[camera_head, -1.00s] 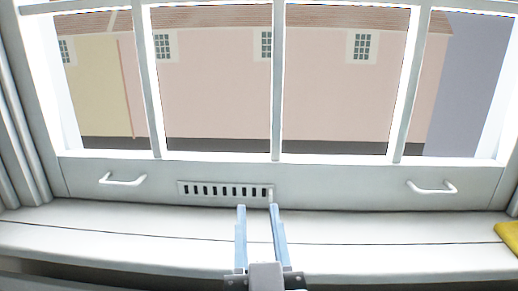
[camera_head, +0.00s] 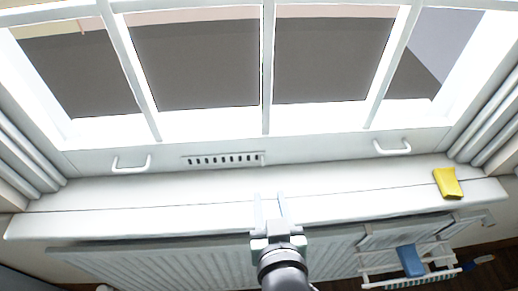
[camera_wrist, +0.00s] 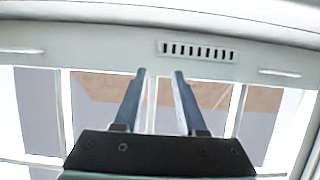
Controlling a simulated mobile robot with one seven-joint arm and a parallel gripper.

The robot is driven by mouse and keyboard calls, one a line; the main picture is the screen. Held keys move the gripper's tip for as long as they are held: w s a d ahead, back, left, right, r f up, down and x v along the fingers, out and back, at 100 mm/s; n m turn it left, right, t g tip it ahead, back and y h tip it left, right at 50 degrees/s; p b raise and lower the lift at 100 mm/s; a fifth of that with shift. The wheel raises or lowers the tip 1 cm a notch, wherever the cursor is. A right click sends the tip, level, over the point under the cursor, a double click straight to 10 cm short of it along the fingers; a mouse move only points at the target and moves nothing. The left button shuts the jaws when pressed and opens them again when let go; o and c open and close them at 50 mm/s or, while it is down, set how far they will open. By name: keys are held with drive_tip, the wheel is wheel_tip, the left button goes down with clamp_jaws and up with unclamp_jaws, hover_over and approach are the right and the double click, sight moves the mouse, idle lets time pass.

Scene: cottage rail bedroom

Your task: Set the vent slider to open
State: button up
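The vent (camera_head: 222,160) is a pale strip with a row of dark slots, set in the window's lower frame just above the sill. A small upright tab, which looks like the slider (camera_head: 263,159), shows at its right end in the head view. The wrist view looks inverted, and there the vent (camera_wrist: 198,51) lies above and right of my fingertips. My gripper (camera_head: 270,197) is open and empty, its two fingers apart. It is over the sill, below the vent's right end in the head view and clear of it. The gripper (camera_wrist: 160,73) also shows open in the wrist view.
White handles stand left (camera_head: 131,164) and right (camera_head: 392,146) of the vent. A yellow object (camera_head: 448,183) lies on the right of the sill (camera_head: 120,192). A radiator (camera_head: 150,262) is below, with a rack holding a blue item (camera_head: 410,260) at right. The sill between is clear.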

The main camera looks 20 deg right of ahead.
sight(263, 163)
drive_tip(key=x, duration=1.3)
drive_tip(key=shift+s, duration=0.1)
clamp_jaws()
idle(1.1)
